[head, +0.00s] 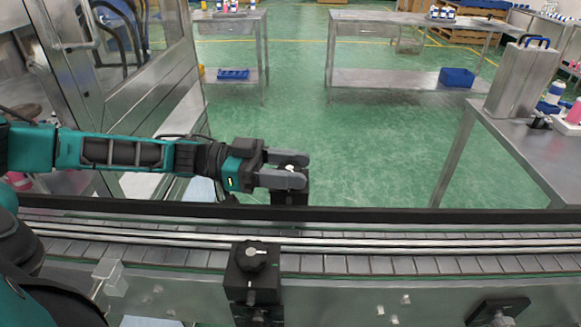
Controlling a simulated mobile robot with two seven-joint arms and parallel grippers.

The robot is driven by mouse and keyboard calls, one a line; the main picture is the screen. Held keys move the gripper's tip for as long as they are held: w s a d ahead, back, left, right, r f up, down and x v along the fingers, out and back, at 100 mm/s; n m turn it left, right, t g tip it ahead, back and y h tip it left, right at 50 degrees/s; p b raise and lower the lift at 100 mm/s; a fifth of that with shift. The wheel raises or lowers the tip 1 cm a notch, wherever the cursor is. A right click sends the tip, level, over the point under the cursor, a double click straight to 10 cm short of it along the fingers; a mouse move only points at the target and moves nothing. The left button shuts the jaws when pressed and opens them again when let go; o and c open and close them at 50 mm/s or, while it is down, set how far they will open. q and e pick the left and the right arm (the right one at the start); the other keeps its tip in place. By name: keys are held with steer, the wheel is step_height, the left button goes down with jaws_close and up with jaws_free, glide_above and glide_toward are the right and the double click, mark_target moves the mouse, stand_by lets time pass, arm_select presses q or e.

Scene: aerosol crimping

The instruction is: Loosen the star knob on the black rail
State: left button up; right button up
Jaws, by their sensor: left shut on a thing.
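The black rail (400,214) runs across the view along the far side of the slatted conveyor. A black clamp block (290,195) stands on it at the middle. My left gripper (299,169) reaches in from the left above this block, its two grey fingers closed around the star knob (291,168) at its top. The fingers hide most of the knob; only a small pale bit shows between them. My right gripper is not in view.
A second black clamp with a knob (250,256) stands on the near side of the conveyor (400,265). A dark bracket (497,311) sits at the lower right. A steel table (520,135) stands at the right. A glass-and-metal frame (150,90) rises at the left. Green floor lies beyond.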

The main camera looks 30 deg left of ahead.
arm_select(q)
steer(key=shift+n+t+y, duration=1.3)
steer(key=shift+n+t, duration=0.2)
steer(key=shift+t, duration=0.5)
steer(key=shift+n+t+y, duration=0.3)
steer(key=o, duration=1)
steer(key=shift+w, duration=0.1)
